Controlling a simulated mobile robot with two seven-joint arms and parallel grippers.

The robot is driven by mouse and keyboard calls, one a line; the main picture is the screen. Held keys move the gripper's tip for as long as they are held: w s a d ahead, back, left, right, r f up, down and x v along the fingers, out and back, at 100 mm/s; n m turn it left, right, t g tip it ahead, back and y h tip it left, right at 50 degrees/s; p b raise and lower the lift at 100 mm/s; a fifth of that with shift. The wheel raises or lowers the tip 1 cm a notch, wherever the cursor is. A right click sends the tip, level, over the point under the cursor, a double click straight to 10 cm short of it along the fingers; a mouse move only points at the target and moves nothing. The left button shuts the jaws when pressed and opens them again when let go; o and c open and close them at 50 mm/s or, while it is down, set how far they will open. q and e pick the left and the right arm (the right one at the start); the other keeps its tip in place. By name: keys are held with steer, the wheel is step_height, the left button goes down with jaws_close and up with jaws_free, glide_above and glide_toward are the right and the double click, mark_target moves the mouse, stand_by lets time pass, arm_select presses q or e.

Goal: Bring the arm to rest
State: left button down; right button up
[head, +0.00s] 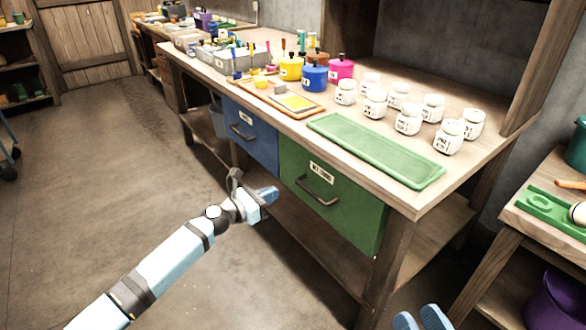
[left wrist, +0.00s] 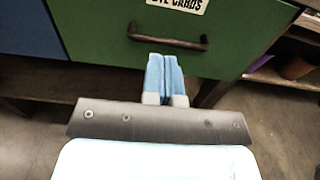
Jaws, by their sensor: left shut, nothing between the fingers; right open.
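My left gripper (head: 268,195) is in front of the workbench, near the line between the blue drawer (head: 250,137) and the green drawer (head: 330,205). In the left wrist view its blue fingers (left wrist: 164,75) are shut with nothing between them. They appear just below the dark handle (left wrist: 167,42) of the green drawer; whether they touch it I cannot tell. Both drawers look closed. My right gripper (head: 423,318) shows only as two blue fingertips, apart and empty, at the bottom edge of the head view.
The workbench (head: 430,205) carries a green tray (head: 375,150), several white jars (head: 408,119) and coloured pots (head: 314,78). A side table (head: 535,222) with a green mould (head: 550,208) stands at right. The floor (head: 90,190) at left is clear.

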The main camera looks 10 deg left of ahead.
arm_select(q)
steer(key=s+r+m+g+y+p, duration=0.1)
steer(key=s+r+m+y+p, duration=0.2)
steer(key=s+r+m+p, duration=0.3)
steer(key=s+r+m+y+p, duration=0.2)
steer(key=s+r+m+p, duration=0.4)
steer(key=s+m+p, duration=0.8)
steer(key=s+r+m+g+y+p, duration=0.1)
steer(key=s+r+m+y+p, duration=0.2)
steer(key=s+p, duration=1.5)
step_height(320, 180, up, 4)
steer(key=s+d+m, duration=0.1)
steer(key=m, duration=0.6)
steer(key=shift+f+m+g+y+p, duration=0.15)
steer(key=shift+m+g+y+p, duration=0.15)
steer(key=shift+m+p, duration=0.1)
arm_select(e)
steer(key=s+d+r+g+h, duration=0.4)
steer(key=d+r+g+h, duration=0.2)
steer(key=d+r, duration=0.1)
steer(key=shift+d+r, duration=0.2)
steer(key=shift+d, duration=0.3)
